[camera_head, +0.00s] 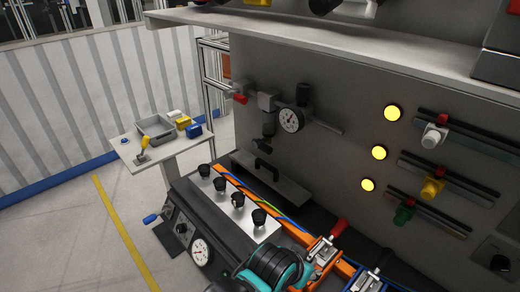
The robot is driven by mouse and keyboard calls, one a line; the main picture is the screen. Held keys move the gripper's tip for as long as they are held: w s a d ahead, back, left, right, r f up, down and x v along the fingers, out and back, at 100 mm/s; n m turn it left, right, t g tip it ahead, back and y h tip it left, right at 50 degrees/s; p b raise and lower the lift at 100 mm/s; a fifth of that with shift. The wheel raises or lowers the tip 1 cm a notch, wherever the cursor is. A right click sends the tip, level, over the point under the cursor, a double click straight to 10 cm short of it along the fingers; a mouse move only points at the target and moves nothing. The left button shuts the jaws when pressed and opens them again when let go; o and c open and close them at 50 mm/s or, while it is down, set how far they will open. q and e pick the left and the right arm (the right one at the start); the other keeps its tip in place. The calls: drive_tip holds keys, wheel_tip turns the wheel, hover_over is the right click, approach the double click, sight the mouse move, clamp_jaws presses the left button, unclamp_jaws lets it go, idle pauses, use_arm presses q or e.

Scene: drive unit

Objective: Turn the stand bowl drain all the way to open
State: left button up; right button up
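On the grey panel, an air unit (266,102) sits in a pipe run beside a round white gauge (291,120). A dark bowl (269,126) hangs below the air unit. A small dark piece (262,145) shows under the bowl and may be its drain; it is too small to tell how far it is turned.
A red-handled valve (240,98) is left of the bowl. A grey plate with a black handle (265,172) lies below. Several black knobs stand on a white block (225,212). A side table (128,150) stands left.

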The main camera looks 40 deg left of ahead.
use_arm(q)
drive_tip(key=o, duration=0.8)
drive_tip(key=shift+w+r, duration=0.1)
drive_tip(key=shift+w, duration=0.1)
drive_tip(key=o, duration=0.4)
drive_tip(key=w+a+r+n, duration=0.1)
drive_tip(key=w+n, duration=0.2)
drive_tip(key=w+a+n+h+b, duration=0.1)
drive_tip(key=w+n, duration=0.2)
drive_tip(key=w, duration=0.1)
drive_tip(key=w+r+n+h, duration=0.1)
drive_tip(key=w+n, duration=0.2)
drive_tip(key=shift+w+a+r+t, duration=0.3)
drive_tip(key=shift+w+a+r, duration=0.05)
drive_tip(key=shift+a, duration=0.05)
drive_tip(key=w+a+r+n+t+h+b, duration=0.1)
drive_tip(key=w+a+n+t+h+b, duration=0.1)
drive_tip(key=w+a+n, duration=0.8)
drive_tip(key=n+t+y+b, duration=0.3)
drive_tip(key=n+t, duration=0.5)
drive_tip(key=n, duration=0.8)
approach(260, 144)
drive_tip(key=shift+h, duration=0.4)
drive_tip(key=w, duration=0.9)
drive_tip(key=shift+w+d+f, duration=0.25)
drive_tip(key=shift+w+d, duration=0.1)
drive_tip(key=shift+w+r+b, duration=0.1)
drive_tip(key=shift+w+b, duration=0.25)
drive_tip(key=shift+w, duration=0.15)
drive_tip(key=c, duration=1.5)
